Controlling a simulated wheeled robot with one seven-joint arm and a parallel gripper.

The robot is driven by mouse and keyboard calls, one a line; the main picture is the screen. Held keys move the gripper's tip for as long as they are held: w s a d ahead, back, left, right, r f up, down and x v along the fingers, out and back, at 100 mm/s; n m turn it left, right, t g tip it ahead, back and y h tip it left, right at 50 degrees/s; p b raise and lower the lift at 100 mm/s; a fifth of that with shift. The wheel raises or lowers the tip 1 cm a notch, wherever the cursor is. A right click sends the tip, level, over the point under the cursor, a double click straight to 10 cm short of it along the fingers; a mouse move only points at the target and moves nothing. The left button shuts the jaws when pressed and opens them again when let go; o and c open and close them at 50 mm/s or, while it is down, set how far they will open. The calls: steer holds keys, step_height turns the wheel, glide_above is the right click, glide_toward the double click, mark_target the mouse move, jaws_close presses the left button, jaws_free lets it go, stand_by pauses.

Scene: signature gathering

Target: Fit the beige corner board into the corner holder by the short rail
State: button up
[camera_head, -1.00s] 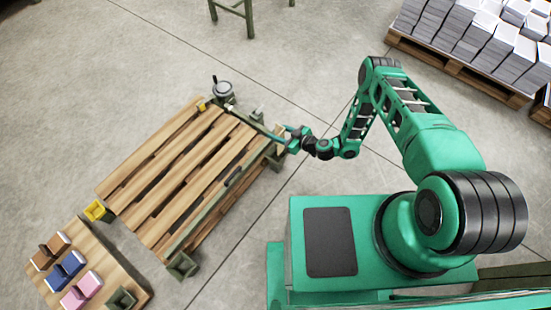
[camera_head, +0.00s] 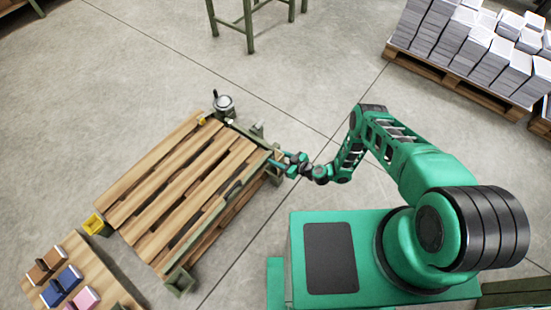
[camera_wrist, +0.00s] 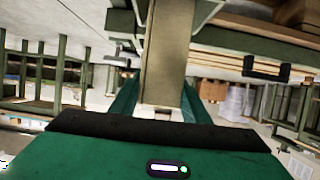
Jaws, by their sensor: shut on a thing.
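My gripper (camera_head: 282,160) is at the right corner of the wooden pallet (camera_head: 190,195). In the wrist view, its green fingers (camera_wrist: 160,98) are shut on the beige corner board (camera_wrist: 166,50), which runs up the middle of the picture. The board's far end leaves the top of that view, beside a green beam (camera_wrist: 205,12) of the frame. In the head view, the board is too small to make out clearly. A green short rail (camera_head: 250,138) runs along the pallet's upper right end. The corner holder near my gripper is not clearly visible, so I cannot tell whether the board touches it.
A long green rail (camera_head: 215,222) lines the pallet's lower right side. A grey round device with a handle (camera_head: 223,104) stands at the back. Coloured stacks lie on a board (camera_head: 70,280) at lower left.

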steer(key=shift+f, duration=0.1)
steer(key=shift+f, duration=0.15)
steer(key=o, duration=1.3)
steer(key=shift+r, duration=0.25)
steer(key=v, duration=1.2)
